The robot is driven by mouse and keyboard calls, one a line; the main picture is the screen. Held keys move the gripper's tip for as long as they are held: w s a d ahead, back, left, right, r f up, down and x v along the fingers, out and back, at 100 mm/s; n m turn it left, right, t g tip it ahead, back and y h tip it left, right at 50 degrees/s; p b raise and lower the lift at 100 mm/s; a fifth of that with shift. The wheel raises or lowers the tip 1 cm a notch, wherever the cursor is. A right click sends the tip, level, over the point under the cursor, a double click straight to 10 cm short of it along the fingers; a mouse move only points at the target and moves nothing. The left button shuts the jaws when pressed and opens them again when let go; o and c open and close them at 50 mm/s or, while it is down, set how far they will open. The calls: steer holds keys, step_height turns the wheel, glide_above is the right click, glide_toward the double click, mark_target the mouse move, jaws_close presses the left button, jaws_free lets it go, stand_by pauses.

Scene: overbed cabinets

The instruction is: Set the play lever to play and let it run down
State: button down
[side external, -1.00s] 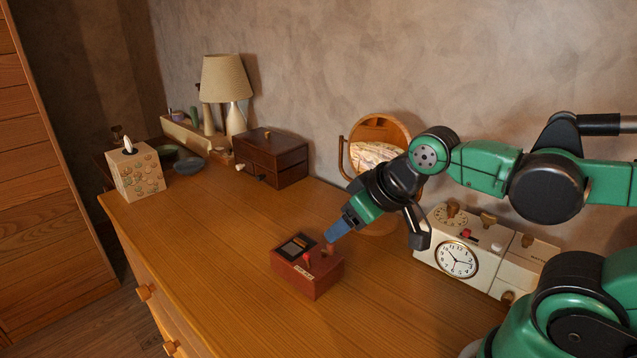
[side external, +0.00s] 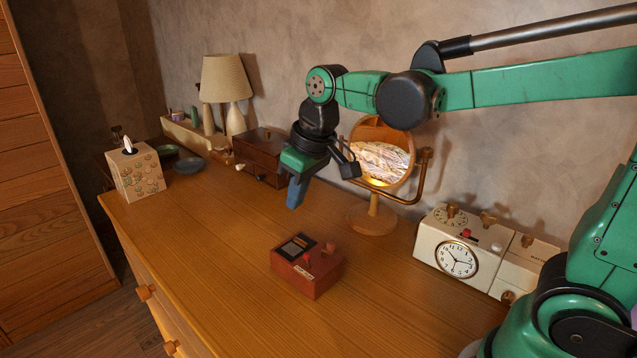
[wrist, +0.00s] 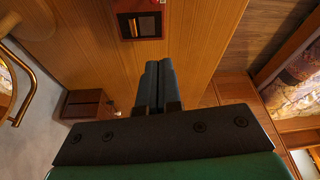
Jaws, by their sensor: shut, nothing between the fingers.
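A small red-brown wooden box (side external: 307,274) sits on the dresser top in the side view. It has a dark framed panel (side external: 295,247) on top, a red lever (side external: 307,257) at the front and a brown knob (side external: 329,249) to its right. Whether the red lever is the play lever, and its exact setting, I cannot tell. In the wrist view the box (wrist: 122,20) is partly cut off at the top edge. My gripper (side external: 294,197) is shut and empty, pointing down, above and behind the box, apart from it. Its closed fingers also show in the wrist view (wrist: 158,85).
A round mirror (side external: 381,162) on a stand is close behind my gripper. A cream clock unit (side external: 480,252) stands at right. A dark wooden drawer box (side external: 262,150), lamp (side external: 226,80) and tissue box (side external: 137,174) stand at left. The front dresser top is clear.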

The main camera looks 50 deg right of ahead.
mark_target(295, 262)
steer(key=shift+w+a+f, duration=0.15)
steer(key=shift+w, duration=0.4)
steer(key=x, duration=0.9)
steer(key=shift+f, duration=0.35)
steer(key=shift+s+f, duration=0.2)
steer(key=shift+s, duration=0.1)
steer(key=shift+s+d+r, duration=0.1)
steer(key=shift+s+d, duration=0.05)
steer(key=shift+s, duration=0.7)
steer(key=shift+s+d+r, duration=0.1)
steer(key=shift+s+d, duration=0.1)
steer(key=shift+s, duration=0.65)
